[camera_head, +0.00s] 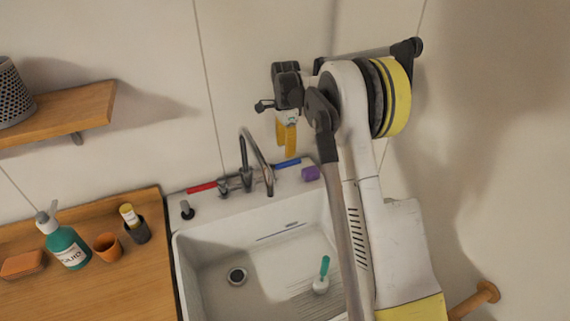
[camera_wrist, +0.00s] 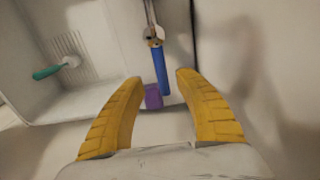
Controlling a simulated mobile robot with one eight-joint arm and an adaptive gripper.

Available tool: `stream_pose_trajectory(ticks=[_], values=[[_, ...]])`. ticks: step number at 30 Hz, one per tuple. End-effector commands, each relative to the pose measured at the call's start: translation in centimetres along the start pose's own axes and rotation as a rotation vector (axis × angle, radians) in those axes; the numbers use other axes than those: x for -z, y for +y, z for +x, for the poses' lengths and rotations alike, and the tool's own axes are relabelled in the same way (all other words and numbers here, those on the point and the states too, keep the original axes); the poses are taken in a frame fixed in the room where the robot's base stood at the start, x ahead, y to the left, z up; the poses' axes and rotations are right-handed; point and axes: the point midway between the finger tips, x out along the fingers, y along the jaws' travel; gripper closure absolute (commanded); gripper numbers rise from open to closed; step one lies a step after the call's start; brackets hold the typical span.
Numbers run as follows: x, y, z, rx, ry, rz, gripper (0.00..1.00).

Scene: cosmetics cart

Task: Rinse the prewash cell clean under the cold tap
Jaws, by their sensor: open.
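The white sink basin (camera_head: 205,290) has a drain and a ribbed area. It is the only cell I can make out. A chrome tap (camera_head: 250,150) arches over its back edge, with no water visible. A red lever (camera_head: 201,188) lies left of the tap and a blue lever (camera_head: 287,163) right of it. My gripper (camera_head: 286,150) is above the blue lever, yellow fingers pointing down. In the wrist view my gripper (camera_wrist: 161,76) is open, with the blue lever (camera_wrist: 161,68) showing between its fingertips. I cannot tell how far below them it is.
A purple block (camera_head: 310,173) sits on the sink ledge right of the blue lever. A green-handled brush (camera_head: 324,268) is in the basin. A soap bottle (camera_head: 67,248), an orange cup (camera_head: 107,246) and a dark holder (camera_head: 138,231) stand on the wooden counter (camera_head: 60,295) at left.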

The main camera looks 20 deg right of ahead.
Motion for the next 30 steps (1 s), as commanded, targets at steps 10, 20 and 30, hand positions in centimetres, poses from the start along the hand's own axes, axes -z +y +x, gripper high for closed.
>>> stream_pose_trajectory(ticks=[10, 20, 30], values=[[0.0, 0.0, 6.2, 0.001, 0.0, -0.002, 0.59], [0.0, 0.0, 7.0, 0.001, 0.0, -0.002, 0.59], [0.0, 0.0, 7.0, 0.001, 0.0, -0.002, 1.0]])
